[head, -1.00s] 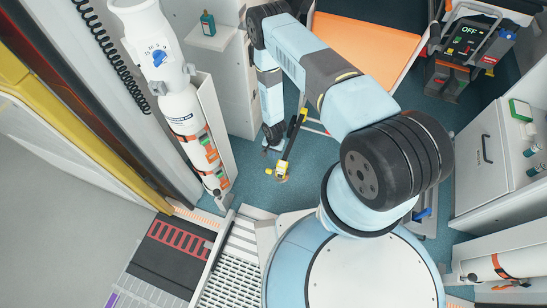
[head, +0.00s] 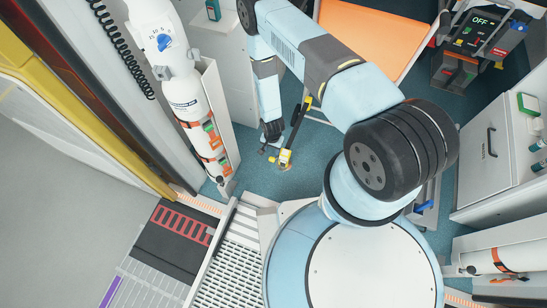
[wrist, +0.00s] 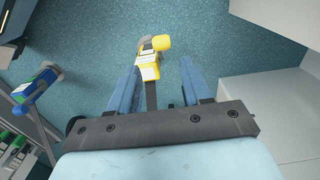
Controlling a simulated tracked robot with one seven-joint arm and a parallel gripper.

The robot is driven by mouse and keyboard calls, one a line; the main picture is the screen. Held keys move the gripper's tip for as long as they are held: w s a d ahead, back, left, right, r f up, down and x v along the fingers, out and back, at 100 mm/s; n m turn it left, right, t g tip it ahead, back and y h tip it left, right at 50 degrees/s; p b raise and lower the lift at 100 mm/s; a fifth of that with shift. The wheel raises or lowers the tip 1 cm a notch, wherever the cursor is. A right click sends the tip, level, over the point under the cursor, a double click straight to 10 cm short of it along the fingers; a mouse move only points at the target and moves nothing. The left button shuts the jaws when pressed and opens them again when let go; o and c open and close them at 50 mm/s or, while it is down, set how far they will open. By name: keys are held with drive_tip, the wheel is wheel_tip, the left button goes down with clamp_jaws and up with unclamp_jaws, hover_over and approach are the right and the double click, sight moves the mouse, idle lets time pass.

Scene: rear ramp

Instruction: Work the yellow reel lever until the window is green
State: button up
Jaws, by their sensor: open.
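The yellow reel (head: 285,157) is at the lower end of a dark strap or bar near the floor in the head view. In the wrist view, the yellow reel body (wrist: 149,66) carries a white label, and a rounded yellow lever end (wrist: 162,42) sticks out at its top right. My gripper (head: 266,147) is just left of the reel in the head view. In the wrist view my gripper (wrist: 158,67) is open, with its two blue fingers either side of the reel's line and nothing clearly held. I cannot make out the window or its colour.
A blue reel-like fitting (wrist: 38,86) sits on a rail at left in the wrist view. A white cylinder (head: 190,100) stands left of my arm. An orange board (head: 370,38) is behind. Grey cabinets (head: 497,150) stand at right. Teal floor is open around the reel.

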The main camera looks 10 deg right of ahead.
sight(272, 159)
drive_tip(key=shift+o, duration=0.8)
wheel_tip(272, 159, down, 13)
drive_tip(key=shift+w, duration=0.1)
